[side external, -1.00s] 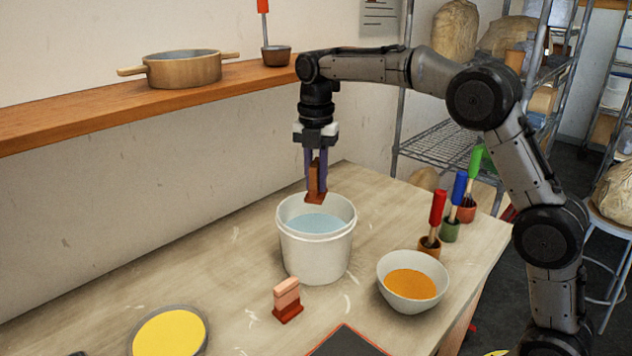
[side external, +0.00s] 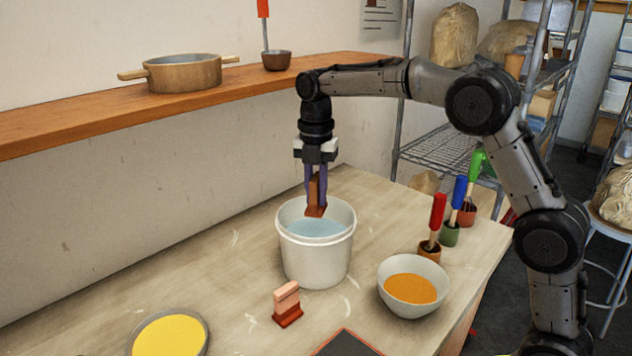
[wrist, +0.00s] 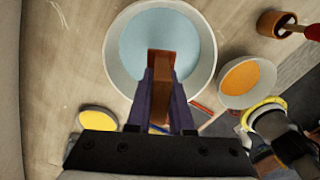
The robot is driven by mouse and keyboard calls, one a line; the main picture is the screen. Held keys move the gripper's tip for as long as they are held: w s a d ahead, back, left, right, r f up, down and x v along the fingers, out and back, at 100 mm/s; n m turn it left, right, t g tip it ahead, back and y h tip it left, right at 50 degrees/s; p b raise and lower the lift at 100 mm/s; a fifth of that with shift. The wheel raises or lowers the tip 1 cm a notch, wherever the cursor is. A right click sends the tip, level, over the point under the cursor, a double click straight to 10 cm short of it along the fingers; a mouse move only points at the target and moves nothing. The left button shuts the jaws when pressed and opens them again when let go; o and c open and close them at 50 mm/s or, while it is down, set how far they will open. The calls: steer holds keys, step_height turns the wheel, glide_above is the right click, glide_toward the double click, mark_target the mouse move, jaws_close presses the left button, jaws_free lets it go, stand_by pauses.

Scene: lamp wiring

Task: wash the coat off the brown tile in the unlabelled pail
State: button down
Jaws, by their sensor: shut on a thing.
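My gripper (side external: 316,180) is shut on the brown tile (side external: 316,209), which hangs upright with its wider foot down. The tile's lower end is inside the mouth of the white pail (side external: 318,262), above or close to the blue water (side external: 312,229); I cannot tell whether it touches. In the wrist view the brown tile (wrist: 161,66) shows between the fingers (wrist: 160,95), over the blue water (wrist: 190,38) and inside the pail's rim (wrist: 112,62). No label shows on the pail's visible side.
A pinkish tile with a red foot (side external: 287,304) stands in front of the pail. A bowl of orange liquid (side external: 412,286) is to the right, with a red-handled brush (side external: 434,225) and others behind it. A yellow dish (side external: 170,336) lies front left. A shelf (side external: 120,112) runs behind.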

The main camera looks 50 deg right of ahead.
steer(key=shift+f, duration=5.7)
steer(key=shift+r, duration=6.75)
